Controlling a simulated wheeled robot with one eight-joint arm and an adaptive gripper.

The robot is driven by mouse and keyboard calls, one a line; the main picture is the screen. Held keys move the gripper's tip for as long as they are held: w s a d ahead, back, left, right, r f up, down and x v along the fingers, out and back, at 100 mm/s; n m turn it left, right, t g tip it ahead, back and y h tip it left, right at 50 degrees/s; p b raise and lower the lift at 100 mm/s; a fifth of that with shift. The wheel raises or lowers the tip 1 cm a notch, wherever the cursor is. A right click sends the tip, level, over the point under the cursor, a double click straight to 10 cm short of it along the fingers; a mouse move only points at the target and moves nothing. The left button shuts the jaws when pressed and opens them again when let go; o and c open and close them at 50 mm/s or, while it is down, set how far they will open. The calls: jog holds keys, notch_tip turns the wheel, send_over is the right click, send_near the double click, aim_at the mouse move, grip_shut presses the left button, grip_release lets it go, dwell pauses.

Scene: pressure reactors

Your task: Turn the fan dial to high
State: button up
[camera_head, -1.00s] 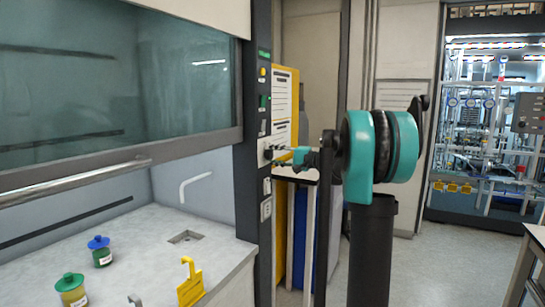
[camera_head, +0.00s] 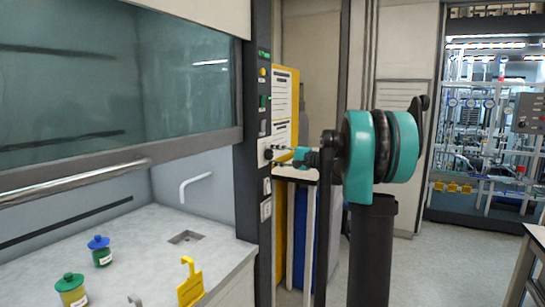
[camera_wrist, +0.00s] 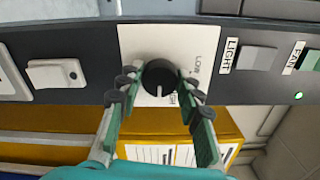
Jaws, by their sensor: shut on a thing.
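The fan dial (camera_wrist: 159,78) is a round black knob on a white plate (camera_wrist: 128,42) in the dark control strip. In the wrist view the plate reads "LOW" at the right of the knob, and another word below it is partly hidden by a finger. My gripper (camera_wrist: 158,82) is shut on the knob, with one finger on each side. In the head view my gripper (camera_head: 281,152) reaches the dark post of the fume hood from the right. The dial is small there and partly hidden by the fingers.
A switch labelled LIGHT (camera_wrist: 256,58) and a green FAN switch (camera_wrist: 309,60) with a lit green lamp (camera_wrist: 298,96) sit right of the dial. A white rocker switch (camera_wrist: 56,73) is at left. A yellow cabinet (camera_head: 288,90) stands behind the post.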

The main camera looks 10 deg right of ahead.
jog(key=o, duration=1.2)
jog(key=shift+c, duration=0.2)
jog(key=shift+d, duration=0.15)
jog(key=v, duration=1.2)
